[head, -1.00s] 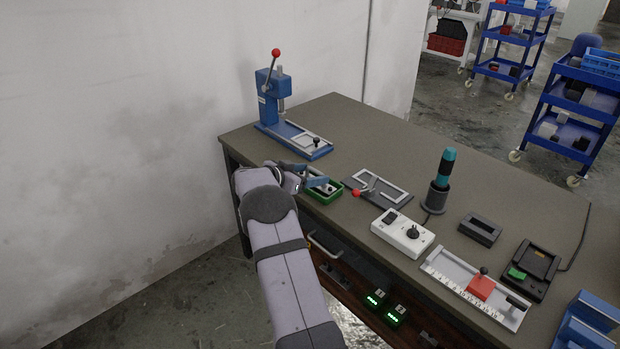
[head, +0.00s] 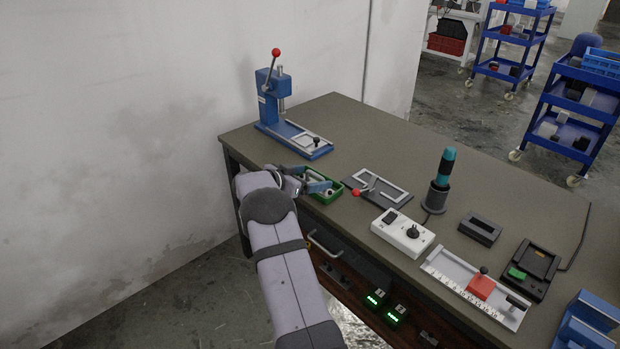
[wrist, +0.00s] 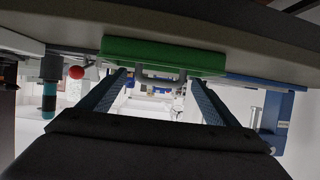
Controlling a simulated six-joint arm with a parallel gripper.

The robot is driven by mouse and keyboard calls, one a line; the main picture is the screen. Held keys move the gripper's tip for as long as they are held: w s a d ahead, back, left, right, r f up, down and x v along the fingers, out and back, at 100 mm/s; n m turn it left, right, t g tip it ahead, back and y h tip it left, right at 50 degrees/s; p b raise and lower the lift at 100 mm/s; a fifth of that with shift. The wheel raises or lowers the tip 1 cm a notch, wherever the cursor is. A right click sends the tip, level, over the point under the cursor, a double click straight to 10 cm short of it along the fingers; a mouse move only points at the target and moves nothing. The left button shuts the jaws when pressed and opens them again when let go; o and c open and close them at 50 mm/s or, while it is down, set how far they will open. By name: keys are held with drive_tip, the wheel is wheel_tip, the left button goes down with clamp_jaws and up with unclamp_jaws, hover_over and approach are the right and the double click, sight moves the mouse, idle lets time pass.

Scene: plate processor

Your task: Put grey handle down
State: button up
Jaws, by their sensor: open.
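The green tray (head: 331,198) sits at the table's front left edge. It also shows at the top of the wrist view (wrist: 165,55), which is upside down. A grey handle-like bar (wrist: 155,83) shows at the tray, between my fingers, with clear gaps on both sides. In the head view, grey pieces in the tray are small and partly covered by my gripper (head: 312,182). My gripper (wrist: 160,78) is open, with its blue-grey fingers at the tray. I cannot tell whether the bar rests fully on the tray floor.
A blue press (head: 272,95) with a red-knobbed lever stands behind the tray. A dark fixture (head: 385,197) with a red-tipped lever and a white joystick box (head: 402,232) lie to the right. The wall is on the left. The table's back middle is clear.

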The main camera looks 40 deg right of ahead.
drive_tip(key=v, duration=1.2)
drive_tip(key=shift+r, duration=0.1)
drive_tip(key=w+a+r+n+t+y, duration=0.2)
drive_tip(key=w+a+n+t, duration=0.1)
drive_tip(key=w+a+t, duration=0.25)
drive_tip(key=w+a+r+n+t+y, duration=0.3)
drive_tip(key=w+a+n+t, duration=0.1)
drive_tip(key=a, duration=0.3)
drive_tip(key=s+a+f+n+y, duration=0.1)
drive_tip(key=s+a+n+y, duration=0.15)
drive_tip(key=a, duration=0.35)
drive_tip(key=s+a+f+n+y, duration=0.1)
drive_tip(key=a+f+n+y, duration=0.15)
drive_tip(key=a, duration=0.35)
drive_tip(key=s+a+f+n+g+y, duration=0.25)
drive_tip(key=s+a, duration=0.25)
drive_tip(key=s, duration=0.4)
drive_tip(key=s+a+f+n+g+y, duration=0.1)
drive_tip(key=s+a+f+g+y, duration=0.15)
drive_tip(key=s+a+f, duration=0.4)
drive_tip(key=s+d+n+g+h, duration=0.1)
drive_tip(key=s+d+g, duration=0.2)
drive_tip(key=s, duration=1.6)
drive_tip(key=shift+s+f+n+g+h, duration=0.25)
drive_tip(key=shift+f+n+g+h, duration=0.15)
drive_tip(key=shift+g, duration=0.85)
